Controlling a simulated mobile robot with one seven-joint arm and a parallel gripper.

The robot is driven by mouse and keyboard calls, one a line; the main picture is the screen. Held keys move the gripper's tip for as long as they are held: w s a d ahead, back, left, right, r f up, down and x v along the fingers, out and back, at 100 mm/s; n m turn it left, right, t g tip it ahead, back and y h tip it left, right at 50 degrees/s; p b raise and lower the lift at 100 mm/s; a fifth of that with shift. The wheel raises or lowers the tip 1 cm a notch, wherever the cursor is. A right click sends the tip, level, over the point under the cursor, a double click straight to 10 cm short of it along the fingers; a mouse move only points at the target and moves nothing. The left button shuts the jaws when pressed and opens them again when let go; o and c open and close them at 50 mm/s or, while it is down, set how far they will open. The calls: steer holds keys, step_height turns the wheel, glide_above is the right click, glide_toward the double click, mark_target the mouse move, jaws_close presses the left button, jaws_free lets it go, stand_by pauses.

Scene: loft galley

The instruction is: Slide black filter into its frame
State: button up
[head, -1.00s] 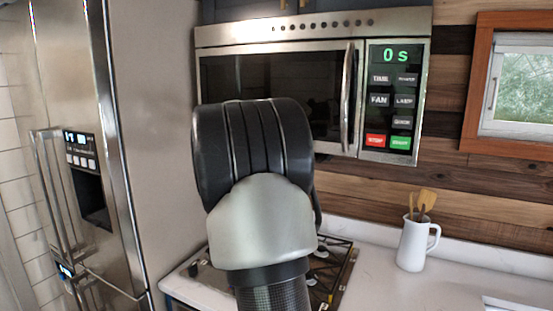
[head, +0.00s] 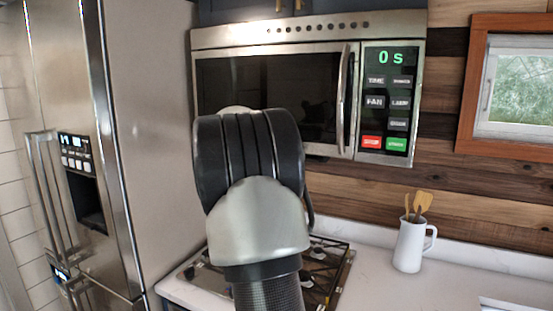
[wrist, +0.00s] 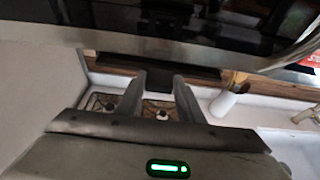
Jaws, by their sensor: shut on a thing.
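In the wrist view my gripper (wrist: 158,82) is shut on a dark piece, the black filter (wrist: 157,85), seen between the two grey fingertips. A dark flat strip lies just beyond the tips; I cannot tell whether it is part of the filter or of the microwave's underside. The microwave (head: 270,95) hangs above the stove, and its lower front edge crosses the wrist view (wrist: 130,42) above the fingers. The filter's frame is not clearly seen. In the head view my arm hides the gripper and the filter.
A gas cooktop (head: 335,262) lies below the microwave. A steel fridge (head: 60,100) and its side panel stand close on the left. A white jug with wooden utensils (head: 411,245) stands on the counter (head: 370,285) at right.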

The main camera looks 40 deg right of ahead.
steer(key=shift+w+d, duration=0.3)
steer(key=shift+d, duration=0.4)
steer(key=shift+w+d, duration=0.3)
steer(key=shift+d, duration=0.35)
steer(key=shift+a, duration=0.15)
steer(key=s+a+b, duration=0.3)
steer(key=a, duration=0.5)
steer(key=s+a+b, duration=0.3)
steer(key=a, duration=0.4)
steer(key=shift+s+a, duration=0.35)
steer(key=shift+a, duration=0.05)
stand_by(2.4)
steer(key=shift+d, duration=0.15)
stand_by(2.1)
